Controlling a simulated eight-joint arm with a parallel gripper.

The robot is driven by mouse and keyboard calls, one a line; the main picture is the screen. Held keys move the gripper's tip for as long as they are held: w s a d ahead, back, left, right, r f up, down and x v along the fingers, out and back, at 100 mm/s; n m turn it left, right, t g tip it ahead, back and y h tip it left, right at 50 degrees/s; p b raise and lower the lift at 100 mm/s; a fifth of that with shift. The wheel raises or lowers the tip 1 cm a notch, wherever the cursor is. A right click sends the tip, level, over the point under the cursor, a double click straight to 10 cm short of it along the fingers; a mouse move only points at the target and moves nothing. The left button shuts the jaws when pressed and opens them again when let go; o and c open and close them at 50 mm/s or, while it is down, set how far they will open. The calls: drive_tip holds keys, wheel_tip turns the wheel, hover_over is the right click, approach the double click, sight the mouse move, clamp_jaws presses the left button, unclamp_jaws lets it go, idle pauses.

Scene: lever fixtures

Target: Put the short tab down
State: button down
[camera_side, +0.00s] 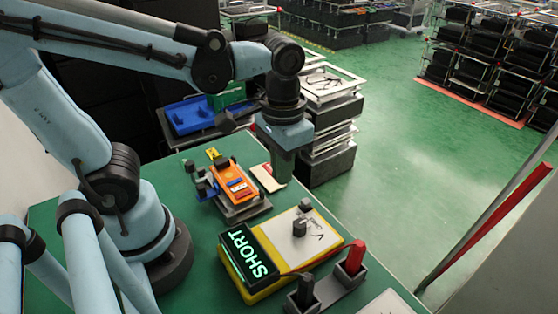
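A black box with the glowing green word SHORT (250,257) stands on the left part of a yellow base (333,233) on the green table. A white plate (312,243) with a printed mark lies on the same base, with small dark grey upright pieces (299,226) on it. I cannot tell which piece is the short tab or whether it is up or down. My gripper (280,178) points down above the table's far edge, behind the yellow base and apart from it. Its fingertips are too unclear to tell open from shut.
A red post (354,257) and a black post (305,290) stand in grey holders at the near right, by a red wire (297,272). An orange device (234,184) on a grey stand sits left of my gripper. Stacked trays (330,125) stand beyond the table.

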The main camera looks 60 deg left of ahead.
hover_over(272, 184)
wheel_tip(272, 184, down, 7)
drive_tip(key=shift+r, duration=0.1)
drive_tip(key=shift+f, duration=2.05)
drive_tip(key=c, duration=1.8)
unclamp_jaws()
drive_tip(key=shift+f, duration=0.15)
drive_tip(key=o, duration=0.4)
drive_tip(key=shift+o, duration=0.2)
